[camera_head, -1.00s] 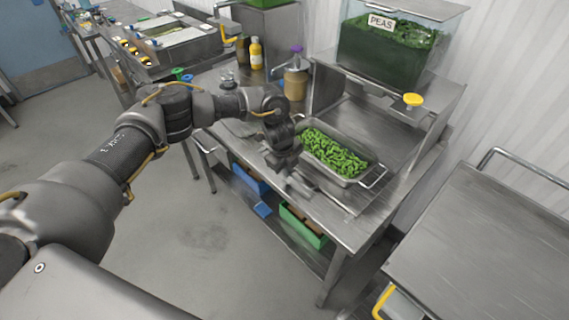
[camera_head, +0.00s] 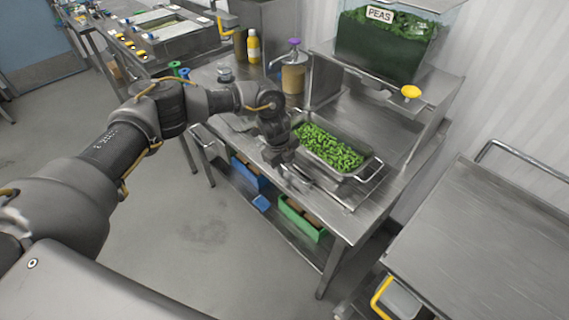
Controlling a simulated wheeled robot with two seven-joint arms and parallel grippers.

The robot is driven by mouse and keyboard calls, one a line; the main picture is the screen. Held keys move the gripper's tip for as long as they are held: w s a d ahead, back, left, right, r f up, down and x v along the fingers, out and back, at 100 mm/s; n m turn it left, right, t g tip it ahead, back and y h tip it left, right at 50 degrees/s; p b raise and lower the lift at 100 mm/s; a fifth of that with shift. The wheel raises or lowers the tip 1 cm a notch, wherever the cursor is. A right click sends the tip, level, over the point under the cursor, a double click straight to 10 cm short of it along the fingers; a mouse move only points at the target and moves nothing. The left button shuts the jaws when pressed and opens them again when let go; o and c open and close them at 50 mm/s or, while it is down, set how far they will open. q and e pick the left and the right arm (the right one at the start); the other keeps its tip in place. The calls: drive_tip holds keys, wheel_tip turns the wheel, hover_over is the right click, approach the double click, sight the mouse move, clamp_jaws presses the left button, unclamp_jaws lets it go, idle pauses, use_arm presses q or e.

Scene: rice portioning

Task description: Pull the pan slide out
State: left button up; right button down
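The pan slide (camera_head: 347,197) shows as a thin metal frame at the lower right of the steel pan (camera_head: 352,174), low over the worktop. The pan is full of green peas (camera_head: 325,147) and has a wire handle at its right end. My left gripper (camera_head: 289,168) points down at the pan's near left side, close to the slide's front. Its fingertips are small and grey against grey metal, so I cannot tell whether they are open, shut or touching the slide. My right gripper is not in view.
The steel table (camera_head: 388,180) carries a clear peas bin (camera_head: 385,50) on a raised shelf with a yellow knob (camera_head: 411,92). A pump bottle (camera_head: 293,75) stands behind the arm. A green crate (camera_head: 302,218) sits on the lower shelf. Another steel table (camera_head: 490,240) stands at right.

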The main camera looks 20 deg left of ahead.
use_arm(q)
wheel_tip(320, 180, up, 11)
drive_tip(key=s+b, duration=0.1)
drive_tip(key=b, duration=0.1)
drive_tip(key=shift+s+a+f+b, duration=0.2)
drive_tip(key=shift+s+a+b, duration=0.2)
drive_tip(key=shift+a, duration=0.05)
